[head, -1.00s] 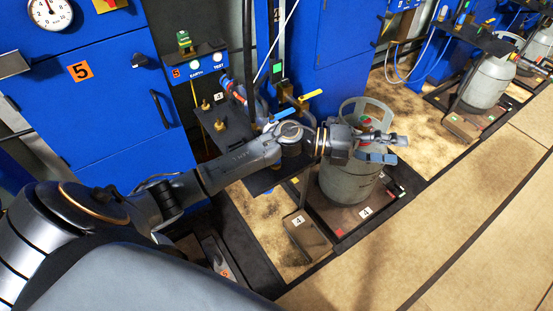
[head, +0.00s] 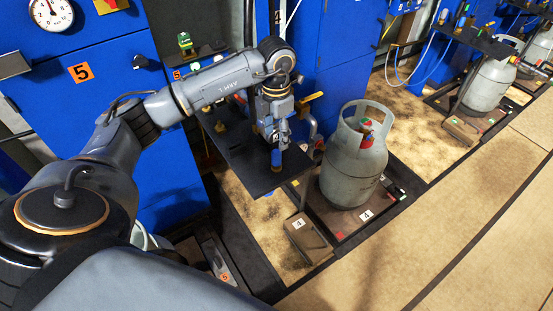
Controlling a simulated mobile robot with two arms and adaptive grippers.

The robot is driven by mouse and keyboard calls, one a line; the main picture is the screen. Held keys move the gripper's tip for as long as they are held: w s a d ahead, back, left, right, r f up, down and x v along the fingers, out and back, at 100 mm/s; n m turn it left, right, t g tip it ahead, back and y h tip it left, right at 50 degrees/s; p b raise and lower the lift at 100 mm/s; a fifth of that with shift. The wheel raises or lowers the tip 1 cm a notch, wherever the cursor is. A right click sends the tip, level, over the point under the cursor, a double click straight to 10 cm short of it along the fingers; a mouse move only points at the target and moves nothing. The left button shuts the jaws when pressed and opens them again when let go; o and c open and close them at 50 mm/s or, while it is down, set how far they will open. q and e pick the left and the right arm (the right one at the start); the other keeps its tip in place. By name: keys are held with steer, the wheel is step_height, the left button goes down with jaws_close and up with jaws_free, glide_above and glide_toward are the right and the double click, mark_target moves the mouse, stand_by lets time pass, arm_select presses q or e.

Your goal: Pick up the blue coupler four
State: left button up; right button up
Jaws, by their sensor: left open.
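My left gripper (head: 276,155) is open and points down over the black shelf (head: 255,178) of the station beside the gas cylinder. Nothing is clearly seen between the fingers. I cannot make out blue coupler four; my wrist and gripper cover the back part of the shelf. A yellow valve handle (head: 309,98) shows just right of my wrist. My right gripper is not in view.
A grey gas cylinder (head: 352,170) with a red and green valve stands right of the shelf on a floor platform marked 4. Blue cabinets (head: 110,120) stand behind and to the left. The tan floor (head: 450,230) at the right is clear.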

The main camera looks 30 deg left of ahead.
mark_target(276, 152)
arm_select(q)
step_height(276, 152, down, 3)
steer(key=shift+r, duration=0.1)
step_height(276, 152, down, 5)
steer(key=shift+w+f+p, duration=0.1)
steer(key=shift+f+p, duration=0.05)
steer(key=shift+p, duration=0.4)
jaws_close()
